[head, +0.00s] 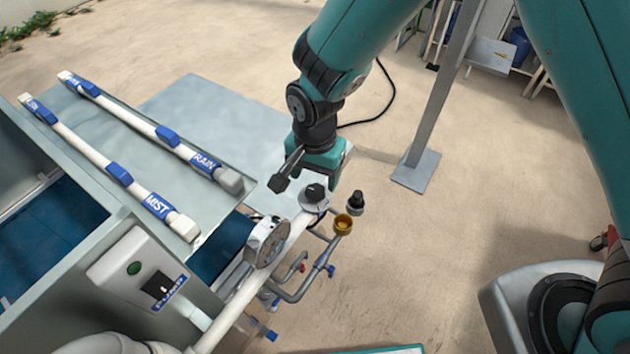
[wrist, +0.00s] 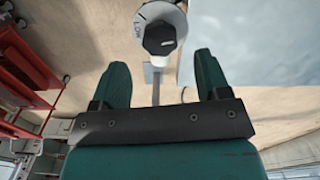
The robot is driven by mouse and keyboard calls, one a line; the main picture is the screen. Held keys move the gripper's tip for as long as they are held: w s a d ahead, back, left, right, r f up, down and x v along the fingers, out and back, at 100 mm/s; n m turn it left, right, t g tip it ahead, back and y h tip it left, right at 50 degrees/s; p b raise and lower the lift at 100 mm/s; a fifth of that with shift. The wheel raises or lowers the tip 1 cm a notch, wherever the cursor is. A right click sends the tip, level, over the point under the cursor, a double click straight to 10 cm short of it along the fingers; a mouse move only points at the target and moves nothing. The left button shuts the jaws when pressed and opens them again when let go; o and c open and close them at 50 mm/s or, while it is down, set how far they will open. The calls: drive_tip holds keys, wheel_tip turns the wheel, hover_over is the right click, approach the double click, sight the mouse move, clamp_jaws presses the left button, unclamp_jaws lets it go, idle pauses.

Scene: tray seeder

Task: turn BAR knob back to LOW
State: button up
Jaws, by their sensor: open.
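A black knob (head: 315,192) sits on a pale round dial plate at the end of a white pipe in the head view. In the wrist view the knob (wrist: 159,38) is at top centre, and its plate carries the word LOW at the left. A light pointer line on the knob faces right, away from LOW. My gripper (head: 322,168) is just above and behind the knob in the head view. In the wrist view my gripper (wrist: 160,65) is open and empty, its teal fingers apart, with the knob beyond the gap between their tips.
A round gauge (head: 267,242) stands on the pipe nearer the camera. A brass cup (head: 343,225) and a second black knob-like part (head: 356,201) are close to the right. The RAIN bar (head: 150,128), MIST bar (head: 110,168) and PUMP box (head: 137,268) are left.

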sight(315, 190)
drive_tip(key=shift+f+p, duration=0.5)
drive_tip(key=shift+f, duration=2)
drive_tip(key=c, duration=0.9)
